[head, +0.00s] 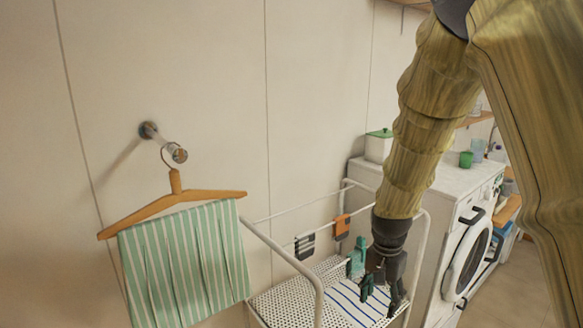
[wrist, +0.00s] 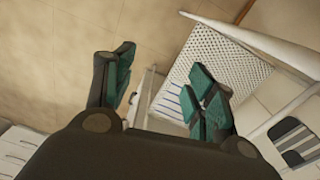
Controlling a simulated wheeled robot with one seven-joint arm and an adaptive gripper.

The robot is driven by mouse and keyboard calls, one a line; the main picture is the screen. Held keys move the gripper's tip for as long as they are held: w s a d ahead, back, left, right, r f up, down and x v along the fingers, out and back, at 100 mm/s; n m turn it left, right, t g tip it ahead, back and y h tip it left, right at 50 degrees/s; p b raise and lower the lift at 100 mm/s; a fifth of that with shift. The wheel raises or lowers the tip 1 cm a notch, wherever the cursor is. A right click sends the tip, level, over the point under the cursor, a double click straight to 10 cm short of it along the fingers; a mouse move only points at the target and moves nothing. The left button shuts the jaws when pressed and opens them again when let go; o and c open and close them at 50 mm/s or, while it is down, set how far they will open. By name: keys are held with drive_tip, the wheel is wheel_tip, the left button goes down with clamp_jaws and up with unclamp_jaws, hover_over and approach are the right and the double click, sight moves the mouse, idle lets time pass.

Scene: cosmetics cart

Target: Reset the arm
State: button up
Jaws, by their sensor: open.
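My gripper (head: 381,292) hangs down from my arm over the white wire cart, at the right of the head view. Its two dark fingers with teal pads are spread apart, with nothing visible between them. The open fingers also show in the wrist view (wrist: 165,88), with the cart's perforated shelf (wrist: 222,62) beyond them. In the head view, the gripper is above a white cloth with blue stripes (head: 345,300) on the cart; I cannot tell the exact height.
A wooden hanger (head: 150,207) with a green-striped towel (head: 185,260) hangs from a wall hook at left. A washing machine (head: 466,260) stands right.

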drive_tip(key=s+d+f+n+b, duration=0.15)
drive_tip(key=s+f, duration=0.35)
drive_tip(key=f, duration=0.6)
drive_tip(key=s+f+n+b, duration=0.15)
drive_tip(key=s+f, duration=0.35)
drive_tip(key=f, duration=0.5)
drive_tip(key=s+d+f+n+b, duration=0.15)
drive_tip(key=s+f, duration=0.25)
drive_tip(key=f, duration=0.7)
drive_tip(key=s+a+f+n+b, duration=0.1)
drive_tip(key=s+f+n+b, duration=0.1)
drive_tip(key=s+f, duration=0.5)
drive_tip(key=s+a+f+n+b, duration=0.1)
drive_tip(key=s+f+n+b, duration=0.1)
drive_tip(key=s+f, duration=0.6)
drive_tip(key=s+b, duration=0.1)
drive_tip(key=s, duration=0.5)
